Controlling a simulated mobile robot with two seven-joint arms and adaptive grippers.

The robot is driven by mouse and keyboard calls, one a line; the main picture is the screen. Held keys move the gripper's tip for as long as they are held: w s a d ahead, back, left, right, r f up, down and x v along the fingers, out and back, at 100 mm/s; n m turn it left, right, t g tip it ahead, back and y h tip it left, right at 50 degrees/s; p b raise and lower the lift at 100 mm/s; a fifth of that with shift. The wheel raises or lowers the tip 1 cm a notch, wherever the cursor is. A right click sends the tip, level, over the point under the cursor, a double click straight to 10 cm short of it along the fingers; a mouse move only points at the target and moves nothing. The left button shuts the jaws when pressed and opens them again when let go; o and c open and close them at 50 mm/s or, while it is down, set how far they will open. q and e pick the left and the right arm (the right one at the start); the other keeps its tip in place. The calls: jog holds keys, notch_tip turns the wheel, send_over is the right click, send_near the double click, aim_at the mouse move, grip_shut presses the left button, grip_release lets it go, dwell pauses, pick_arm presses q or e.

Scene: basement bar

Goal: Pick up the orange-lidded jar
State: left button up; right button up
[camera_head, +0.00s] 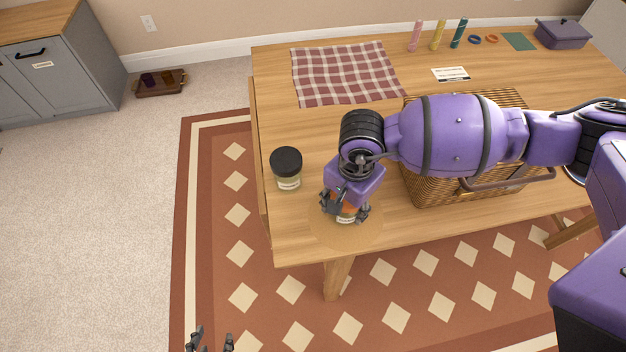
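The orange-lidded jar (346,218) stands upright on a round woven mat (345,238) near the table's front left corner. Its lid is mostly hidden under my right gripper (347,210), which points down over it with a finger on each side. I cannot tell whether the fingers touch the jar. My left gripper (211,342) is at the bottom edge of the view, well off the table; its two fingers are apart with nothing between them.
A black-lidded jar (287,168) stands close by to the left. A wicker basket (430,190) sits behind and below my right arm. A checked cloth (345,72), a card (451,74), several upright coloured cylinders and a purple box (563,35) lie further back.

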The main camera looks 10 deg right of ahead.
jog(key=c, duration=0.4)
jog(key=shift+r, duration=0.65)
pick_arm(q)
jog(key=r+p, duration=0.1)
jog(key=w+r+p, duration=0.1)
jog(key=r+p, duration=0.1)
jog(key=shift+w+d+r+p, duration=0.3)
jog(key=shift+w+d, duration=0.05)
jog(key=shift+d, duration=0.05)
pick_arm(e)
jog(key=shift+n, duration=0.4)
jog(key=s+r, duration=0.7)
jog(key=s, duration=0.2)
jog(key=s+r, duration=0.4)
jog(key=s, duration=0.1)
jog(key=shift+s+a+r, duration=0.1)
jog(key=shift+a+r, duration=0.1)
jog(key=shift+r, duration=0.1)
pick_arm(q)
jog(key=shift+a+r, duration=0.1)
jog(key=shift+a, duration=0.05)
pick_arm(e)
jog(key=shift+d+n, duration=0.1)
jog(key=shift+n, duration=0.3)
